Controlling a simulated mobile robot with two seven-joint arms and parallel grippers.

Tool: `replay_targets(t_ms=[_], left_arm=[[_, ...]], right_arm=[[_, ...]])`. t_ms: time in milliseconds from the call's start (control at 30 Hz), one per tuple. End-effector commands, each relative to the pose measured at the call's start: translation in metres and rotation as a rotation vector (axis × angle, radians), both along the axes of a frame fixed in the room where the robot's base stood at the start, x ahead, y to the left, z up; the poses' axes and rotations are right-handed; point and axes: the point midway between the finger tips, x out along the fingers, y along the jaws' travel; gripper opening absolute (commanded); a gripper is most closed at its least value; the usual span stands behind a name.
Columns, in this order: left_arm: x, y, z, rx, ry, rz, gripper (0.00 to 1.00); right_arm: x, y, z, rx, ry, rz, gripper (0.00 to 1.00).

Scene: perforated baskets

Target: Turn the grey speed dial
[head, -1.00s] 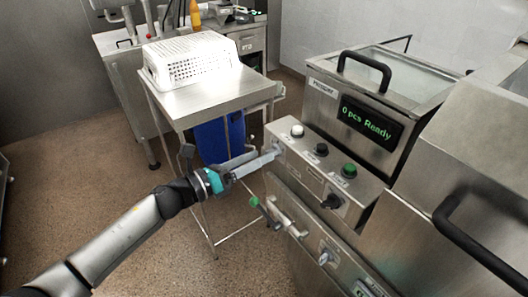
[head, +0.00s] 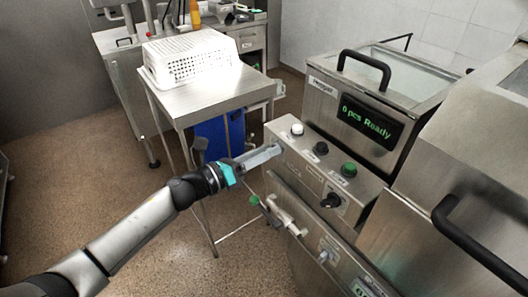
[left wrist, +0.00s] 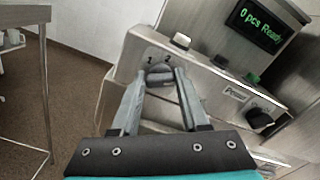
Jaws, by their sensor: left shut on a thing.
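In the head view my left gripper (head: 273,152) reaches from the left to the near left end of the control box (head: 310,170). The dial is mostly hidden there by the fingertips. My right gripper is in neither view.
The box carries a white button (head: 297,130), a black button (head: 320,149), a green button (head: 348,170) and a black knob (head: 331,201). The display (head: 371,121) reads "0 pcs Ready". A white perforated basket (head: 192,60) rests on a steel table (head: 203,99).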

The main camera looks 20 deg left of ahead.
Motion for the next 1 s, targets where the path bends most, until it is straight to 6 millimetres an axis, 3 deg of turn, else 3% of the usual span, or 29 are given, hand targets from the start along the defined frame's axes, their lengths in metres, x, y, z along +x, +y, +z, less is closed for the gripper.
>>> replay_targets(t_ms=[33,300,667,1000], left_arm=[[-0.0002,0.0001,-0.0001,0.000,0.000,0.000,0.30],[-0.0002,0.0001,-0.0001,0.001,0.001,-0.001,0.00],[-0.0002,0.0002,0.0001,-0.020,0.017,-0.001,0.00],[0.0002,0.0006,0.0002,-0.178,0.140,-0.001,0.00]], right_arm=[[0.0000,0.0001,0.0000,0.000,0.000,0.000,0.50],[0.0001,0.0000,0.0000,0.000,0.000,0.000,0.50],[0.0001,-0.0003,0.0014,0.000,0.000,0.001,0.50],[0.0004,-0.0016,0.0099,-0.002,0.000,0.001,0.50]])
